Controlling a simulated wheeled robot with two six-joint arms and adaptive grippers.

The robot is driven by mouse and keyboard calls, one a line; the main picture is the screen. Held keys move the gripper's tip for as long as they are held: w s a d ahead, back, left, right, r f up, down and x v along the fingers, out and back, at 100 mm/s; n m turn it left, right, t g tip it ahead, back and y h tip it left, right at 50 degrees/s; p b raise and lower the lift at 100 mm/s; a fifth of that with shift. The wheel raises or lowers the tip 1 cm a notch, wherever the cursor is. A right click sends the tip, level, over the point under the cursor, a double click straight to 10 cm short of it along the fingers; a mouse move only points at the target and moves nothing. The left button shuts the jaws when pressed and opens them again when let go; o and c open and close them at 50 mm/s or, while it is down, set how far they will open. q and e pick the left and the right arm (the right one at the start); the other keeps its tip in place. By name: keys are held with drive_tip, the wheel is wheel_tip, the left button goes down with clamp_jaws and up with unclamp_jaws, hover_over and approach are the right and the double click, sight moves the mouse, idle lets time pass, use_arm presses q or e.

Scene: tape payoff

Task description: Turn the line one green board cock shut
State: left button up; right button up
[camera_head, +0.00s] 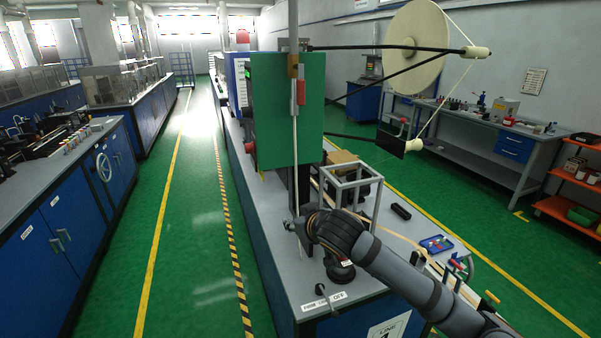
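The green board (313,112) stands upright on the line one bench, behind a thin vertical pipe. A brass cock body (293,66) sits on the pipe near the top of the board. Its red handle (301,91) hangs down, roughly in line with the pipe. My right gripper (291,226) comes in from the lower right. It is near the lower part of the pipe, well below the cock and apart from it. Its fingers are small and dark here, so their opening cannot be told. My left gripper is not in view.
A metal frame (352,184) stands on the bench behind my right arm. A black knob (320,290) with a label is at the bench's front. A large pale reel (416,48) on black arms hangs right of the board. Free floor lies left of the bench.

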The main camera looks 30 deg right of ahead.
wheel_tip(320, 180, up, 20)
drive_tip(key=d+t+h, duration=0.1)
drive_tip(key=d+t, duration=0.1)
drive_tip(key=t, duration=0.2)
drive_tip(key=m+t, duration=0.2)
approach(302, 90)
drive_tip(key=shift+h, duration=0.4)
drive_tip(key=w+p, duration=0.2)
drive_tip(key=p, duration=0.1)
drive_tip(key=w+r+p, duration=0.1)
drive_tip(key=w+p, duration=0.1)
drive_tip(key=p, duration=0.2)
drive_tip(key=shift+w+d+r, duration=0.2)
drive_tip(key=shift+w+d, duration=0.05)
drive_tip(key=shift+w, duration=0.1)
drive_tip(key=p+x, duration=0.2)
drive_tip(key=x, duration=0.1)
drive_tip(key=p+x, duration=0.1)
drive_tip(key=p, duration=0.1)
drive_tip(key=shift+w+d+f, duration=0.15)
drive_tip(key=shift+w+f, duration=0.05)
drive_tip(key=shift+f, duration=0.2)
drive_tip(key=shift+w+d+f+p, duration=0.1)
drive_tip(key=shift+w+p, duration=0.15)
drive_tip(key=shift+w, duration=0.15)
drive_tip(key=shift+w+d+f+p, duration=0.1)
drive_tip(key=shift+w+p, duration=0.1)
drive_tip(key=shift+w, duration=0.2)
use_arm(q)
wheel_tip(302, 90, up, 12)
